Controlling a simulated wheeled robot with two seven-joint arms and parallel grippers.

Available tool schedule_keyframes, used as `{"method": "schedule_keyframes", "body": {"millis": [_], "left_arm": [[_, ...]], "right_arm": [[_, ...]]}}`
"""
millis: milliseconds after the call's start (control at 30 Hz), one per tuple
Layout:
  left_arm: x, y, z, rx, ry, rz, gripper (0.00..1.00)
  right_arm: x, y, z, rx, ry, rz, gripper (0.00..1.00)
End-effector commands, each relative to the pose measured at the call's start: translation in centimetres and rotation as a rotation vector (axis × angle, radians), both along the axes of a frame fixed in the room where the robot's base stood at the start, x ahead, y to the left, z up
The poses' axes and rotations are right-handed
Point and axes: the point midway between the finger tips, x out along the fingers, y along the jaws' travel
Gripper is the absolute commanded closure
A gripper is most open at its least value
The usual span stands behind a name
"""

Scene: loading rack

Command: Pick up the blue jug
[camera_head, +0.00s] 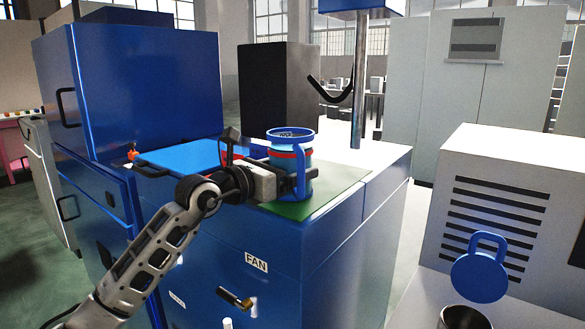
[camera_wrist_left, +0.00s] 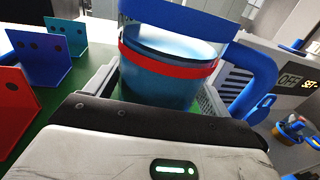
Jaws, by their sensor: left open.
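The blue jug (camera_head: 288,136) stands upright on a green mat (camera_head: 293,209) on the blue cabinet's top. It has a blue rim, a red band and a blue handle on its right. In the left wrist view the jug (camera_wrist_left: 168,75) fills the upper middle. My left gripper (camera_head: 284,168) is open at the jug, its arm coming in from the left. In the left wrist view the left gripper's fingers (camera_wrist_left: 155,92) lie on either side of the jug body. I cannot tell whether they touch it. My right gripper is not in view.
Red, blue and teal brackets (camera_wrist_left: 40,62) stand left of the jug. A tall blue cabinet (camera_head: 145,85) is behind at left, and a blue post machine (camera_head: 358,90) behind at right. A grey vented unit (camera_head: 515,190) with a blue round handled thing (camera_head: 478,279) is at right.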

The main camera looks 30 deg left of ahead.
Motion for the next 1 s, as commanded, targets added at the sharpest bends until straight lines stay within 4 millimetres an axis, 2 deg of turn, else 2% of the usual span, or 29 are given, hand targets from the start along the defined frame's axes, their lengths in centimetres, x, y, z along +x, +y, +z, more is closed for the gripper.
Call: {"method": "schedule_keyframes", "body": {"millis": [67, 267, 733, 1000], "left_arm": [[0.0, 0.0, 0.0, 0.000, 0.000, 0.000, 0.18], [0.0, 0.0, 0.0, -0.001, 0.000, 0.000, 0.74], [-0.1, 0.1, 0.7, -0.002, -0.007, 0.001, 0.74], [-0.1, 0.1, 2.3, -0.001, -0.009, 0.001, 0.74]], "right_arm": [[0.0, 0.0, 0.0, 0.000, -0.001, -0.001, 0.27], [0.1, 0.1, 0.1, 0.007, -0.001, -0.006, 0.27], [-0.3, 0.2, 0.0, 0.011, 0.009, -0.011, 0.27], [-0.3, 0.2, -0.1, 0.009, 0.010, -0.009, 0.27]]}}
